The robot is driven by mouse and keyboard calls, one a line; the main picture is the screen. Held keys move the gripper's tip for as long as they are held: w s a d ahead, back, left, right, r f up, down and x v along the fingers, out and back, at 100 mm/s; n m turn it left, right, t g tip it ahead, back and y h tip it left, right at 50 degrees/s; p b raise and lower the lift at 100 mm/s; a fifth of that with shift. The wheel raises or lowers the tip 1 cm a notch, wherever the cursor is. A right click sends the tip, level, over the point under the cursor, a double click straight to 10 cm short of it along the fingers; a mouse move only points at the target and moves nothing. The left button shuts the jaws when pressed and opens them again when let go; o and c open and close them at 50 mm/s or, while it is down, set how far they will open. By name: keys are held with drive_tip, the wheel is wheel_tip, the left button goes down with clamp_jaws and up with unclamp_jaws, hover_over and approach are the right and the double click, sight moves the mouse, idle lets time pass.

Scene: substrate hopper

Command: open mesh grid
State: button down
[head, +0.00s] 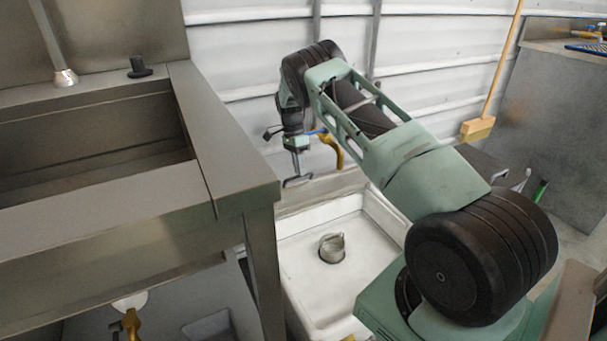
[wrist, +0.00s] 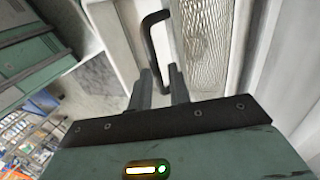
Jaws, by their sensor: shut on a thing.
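The mesh grid (wrist: 203,45) shows in the wrist view as a pale, finely textured panel in a light frame. A dark bent handle (wrist: 152,45) runs along its left side. My gripper (wrist: 161,90) is shut on the lower end of this handle, one finger on each side. In the head view my gripper (head: 297,180) hangs at the back left of the white basin (head: 300,255), near its back rim. A greyish upright strip (head: 325,190) stands along that rim; I cannot tell for sure whether it is the grid.
A round metal fitting (head: 332,247) sits on the basin floor. A steel sink counter (head: 225,150) stands close on the left. A corrugated white wall (head: 235,60) is behind my arm. A wooden-handled brush (head: 478,127) leans at the right.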

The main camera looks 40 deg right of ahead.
drive_tip(key=shift+w+a+f, duration=0.1)
drive_tip(key=shift+w+f, duration=0.25)
drive_tip(key=shift+f, duration=0.45)
drive_tip(key=c, duration=1.6)
unclamp_jaws()
drive_tip(key=shift+c, duration=0.2)
drive_tip(key=shift+o, duration=0.8)
drive_tip(key=shift+w+f, duration=0.1)
drive_tip(key=shift+f, duration=0.2)
drive_tip(key=shift+r, duration=0.3)
drive_tip(key=shift+r, duration=0.1)
drive_tip(key=shift+d+r, duration=0.15)
drive_tip(key=shift+d, duration=0.05)
drive_tip(key=p+v, duration=0.5)
drive_tip(key=v, duration=1.2)
drive_tip(key=shift+p, duration=0.4)
